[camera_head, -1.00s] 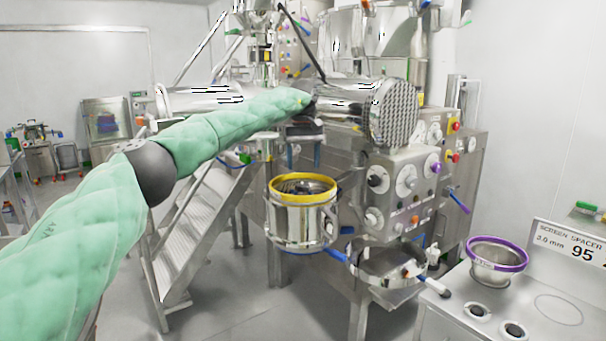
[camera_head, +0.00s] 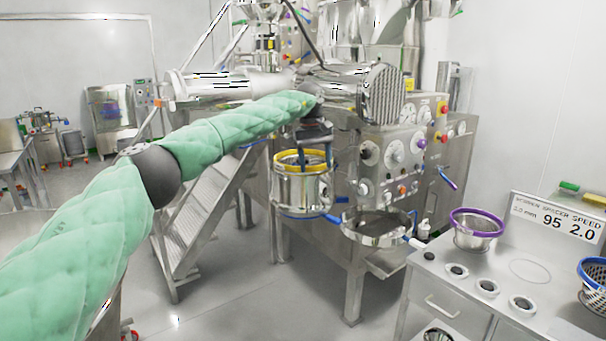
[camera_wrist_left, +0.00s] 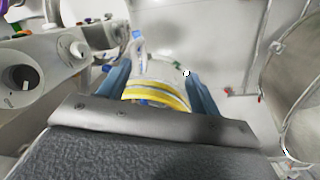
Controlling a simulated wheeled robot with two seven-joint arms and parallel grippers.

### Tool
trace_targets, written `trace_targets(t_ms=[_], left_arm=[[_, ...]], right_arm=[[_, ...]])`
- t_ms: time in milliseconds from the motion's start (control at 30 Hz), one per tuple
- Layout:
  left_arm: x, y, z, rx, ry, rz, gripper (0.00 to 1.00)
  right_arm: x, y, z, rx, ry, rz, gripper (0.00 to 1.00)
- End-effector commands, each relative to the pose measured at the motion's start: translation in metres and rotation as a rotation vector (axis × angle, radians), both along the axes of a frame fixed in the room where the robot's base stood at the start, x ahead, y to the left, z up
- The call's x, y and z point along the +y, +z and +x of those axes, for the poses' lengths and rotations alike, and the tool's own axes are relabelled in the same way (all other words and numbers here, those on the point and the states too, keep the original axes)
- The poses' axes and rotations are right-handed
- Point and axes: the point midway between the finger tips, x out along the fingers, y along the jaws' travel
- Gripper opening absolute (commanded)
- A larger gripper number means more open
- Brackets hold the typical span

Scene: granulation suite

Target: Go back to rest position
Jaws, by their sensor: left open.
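My left gripper (camera_head: 314,163) is open. In the head view its blue fingers overlap the yellow rim of a steel pot (camera_head: 302,193) hanging at the front of the machine. In the left wrist view my left gripper (camera_wrist_left: 160,92) has its fingers apart, with the pot's yellow rim (camera_wrist_left: 158,94) visible between and beyond them. I cannot tell whether the fingers touch the pot. My right gripper is not in view.
The steel machine (camera_head: 390,150) with knobs stands just right of my left gripper. A ringed steel part (camera_head: 380,232) juts out below. A bench at right holds a purple-rimmed bowl (camera_head: 476,232) and a blue-rimmed basket (camera_head: 594,280). Metal steps (camera_head: 200,200) stand left; open floor lies in front.

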Motion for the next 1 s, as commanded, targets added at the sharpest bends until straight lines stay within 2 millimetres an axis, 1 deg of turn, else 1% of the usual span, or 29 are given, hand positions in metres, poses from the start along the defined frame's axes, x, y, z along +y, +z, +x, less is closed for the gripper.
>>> trace_targets(t_ms=[33, 133, 267, 367, 500, 600, 700, 800, 900, 1000], left_arm=[[-0.007, -0.010, -0.002, 0.007, 0.003, -0.021, 0.64], [-0.024, -0.029, -0.006, 0.021, 0.015, -0.076, 0.64], [-0.050, -0.057, -0.014, 0.046, 0.038, -0.163, 0.64], [-0.076, -0.085, -0.023, 0.079, 0.068, -0.252, 0.64], [-0.121, -0.128, -0.044, 0.153, 0.140, -0.420, 0.64], [-0.152, -0.152, -0.061, 0.218, 0.206, -0.544, 0.64], [-0.179, -0.172, -0.078, 0.295, 0.283, -0.664, 0.64], [-0.202, -0.189, -0.094, 0.382, 0.371, -0.780, 0.64], [-0.222, -0.201, -0.109, 0.476, 0.466, -0.891, 0.64], [-0.237, -0.211, -0.122, 0.580, 0.569, -0.997, 0.64]], right_arm=[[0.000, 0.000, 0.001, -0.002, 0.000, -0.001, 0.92], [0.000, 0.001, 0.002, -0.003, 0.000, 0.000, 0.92], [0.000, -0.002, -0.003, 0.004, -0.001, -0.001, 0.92], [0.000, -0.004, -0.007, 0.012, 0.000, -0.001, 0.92], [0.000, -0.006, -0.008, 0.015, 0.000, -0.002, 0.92], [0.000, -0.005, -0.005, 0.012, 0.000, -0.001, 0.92], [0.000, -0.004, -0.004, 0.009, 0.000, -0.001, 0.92], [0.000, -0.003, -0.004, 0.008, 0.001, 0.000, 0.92], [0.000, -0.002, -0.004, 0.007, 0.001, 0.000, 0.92], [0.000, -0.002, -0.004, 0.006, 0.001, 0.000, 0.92]])
